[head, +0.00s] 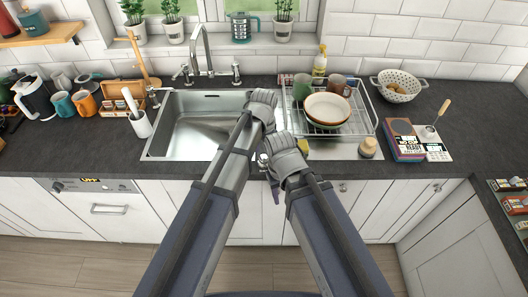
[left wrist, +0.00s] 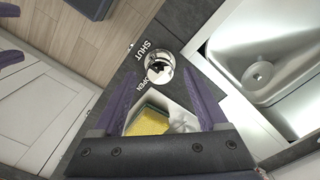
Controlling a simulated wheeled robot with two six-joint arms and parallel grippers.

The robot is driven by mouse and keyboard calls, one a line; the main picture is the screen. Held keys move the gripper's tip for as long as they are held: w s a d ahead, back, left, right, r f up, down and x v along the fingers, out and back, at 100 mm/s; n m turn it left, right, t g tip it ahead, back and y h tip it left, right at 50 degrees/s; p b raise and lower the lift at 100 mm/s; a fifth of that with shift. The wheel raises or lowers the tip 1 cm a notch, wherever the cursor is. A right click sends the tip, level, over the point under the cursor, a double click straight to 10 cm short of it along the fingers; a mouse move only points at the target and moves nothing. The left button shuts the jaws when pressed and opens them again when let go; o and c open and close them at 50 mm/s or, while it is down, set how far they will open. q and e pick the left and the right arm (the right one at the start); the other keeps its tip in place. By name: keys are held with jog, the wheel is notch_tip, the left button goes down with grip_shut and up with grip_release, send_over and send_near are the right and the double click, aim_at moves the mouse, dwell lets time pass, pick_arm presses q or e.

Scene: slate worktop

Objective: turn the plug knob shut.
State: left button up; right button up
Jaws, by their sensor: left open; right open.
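The plug knob (left wrist: 160,66) is a round chrome knob on the dark worktop beside the sink. White lettering reads SHUT on one side of it and OPEN on the other; I cannot tell clearly which its pointer faces. In the left wrist view my left gripper (left wrist: 160,78) is open, its purple fingers on either side of the line to the knob, with nothing held. In the head view the left gripper's wrist is over the sink's right side and its fingertips are hidden. My right gripper (head: 275,190) is lower, near the worktop's front edge; its fingers are mostly hidden.
The steel sink (head: 185,135) is left of my grippers. A yellow sponge (left wrist: 150,121) lies in a pale holder close to the knob. A dish rack (head: 365,115) with bowls and mugs stands to the right. White cabinets are below the worktop edge.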

aim_at(264, 157)
pick_arm(q)
notch_tip(264, 157, up, 7)
jog(key=p, duration=0.6)
jog(key=shift+f, duration=0.1)
jog(key=s+a+n, duration=0.5)
jog(key=s+a, duration=0.1)
jog(key=a, duration=0.3)
jog(key=s+a+n, duration=0.4)
jog(key=s+a, duration=0.1)
jog(key=a, duration=0.3)
jog(key=s+d+f+m+b, duration=0.1)
jog(key=s+d+f+b, duration=0.1)
jog(key=d, duration=0.3)
jog(key=s+d+f+m+y+b, duration=0.1)
jog(key=s+d+f+m+b, duration=0.1)
jog(key=d, duration=0.4)
jog(key=shift+s+m, duration=0.3)
jog(key=shift+s, duration=0.55)
